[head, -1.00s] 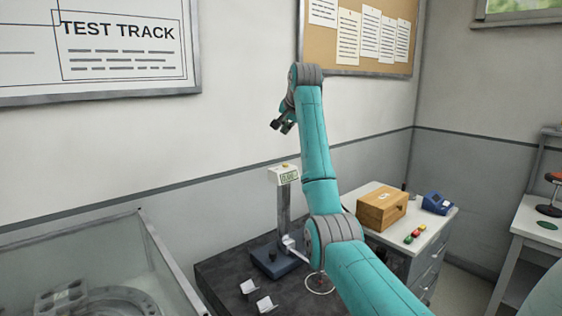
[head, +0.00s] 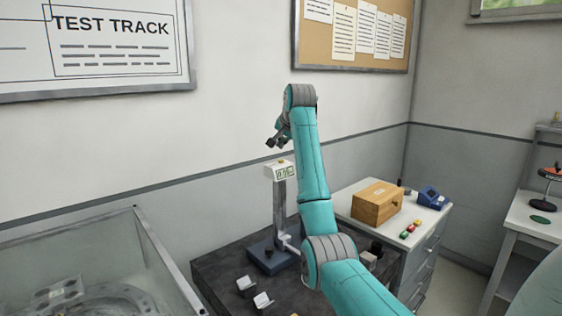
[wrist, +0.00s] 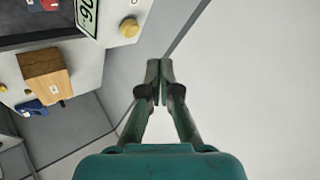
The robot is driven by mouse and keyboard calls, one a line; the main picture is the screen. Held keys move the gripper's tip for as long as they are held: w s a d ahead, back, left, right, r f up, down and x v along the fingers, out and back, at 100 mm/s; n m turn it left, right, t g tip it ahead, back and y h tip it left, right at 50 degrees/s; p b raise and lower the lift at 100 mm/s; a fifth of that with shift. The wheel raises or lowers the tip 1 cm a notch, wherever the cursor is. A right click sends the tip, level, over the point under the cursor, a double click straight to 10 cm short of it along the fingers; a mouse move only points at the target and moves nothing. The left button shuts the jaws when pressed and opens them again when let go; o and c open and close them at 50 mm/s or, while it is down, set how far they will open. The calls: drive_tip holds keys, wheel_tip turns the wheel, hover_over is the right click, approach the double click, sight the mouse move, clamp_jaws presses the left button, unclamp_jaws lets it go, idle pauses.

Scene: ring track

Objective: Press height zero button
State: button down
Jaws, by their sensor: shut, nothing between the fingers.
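The height gauge stands on a dark blue base (head: 272,256) on the dark bench top. Its white head (head: 270,172) carries a green digital display (head: 284,171) and a small yellow button (head: 280,161) on top. In the wrist view the display (wrist: 87,15) and the round yellow button (wrist: 129,27) show at the upper left. My gripper (head: 276,141) is shut and empty, just above the gauge head in the head view. In the wrist view its fingertips (wrist: 160,69) meet, right of and below the button in the picture, apart from it.
Two small silver-faced blocks (head: 262,301) lie at the bench front. A clear-walled case (head: 150,245) stands left. The wall is close behind.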

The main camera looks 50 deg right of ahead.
sight(282, 160)
drive_tip(key=shift+f, duration=1.25)
drive_tip(key=shift+f, duration=0.2)
idle(0.5)
drive_tip(key=shift+f, duration=0.2)
drive_tip(key=shift+f, duration=0.55)
idle(0.8)
drive_tip(key=shift+r, duration=0.95)
drive_tip(key=shift+r, duration=0.1)
drive_tip(key=shift+r, duration=2.4)
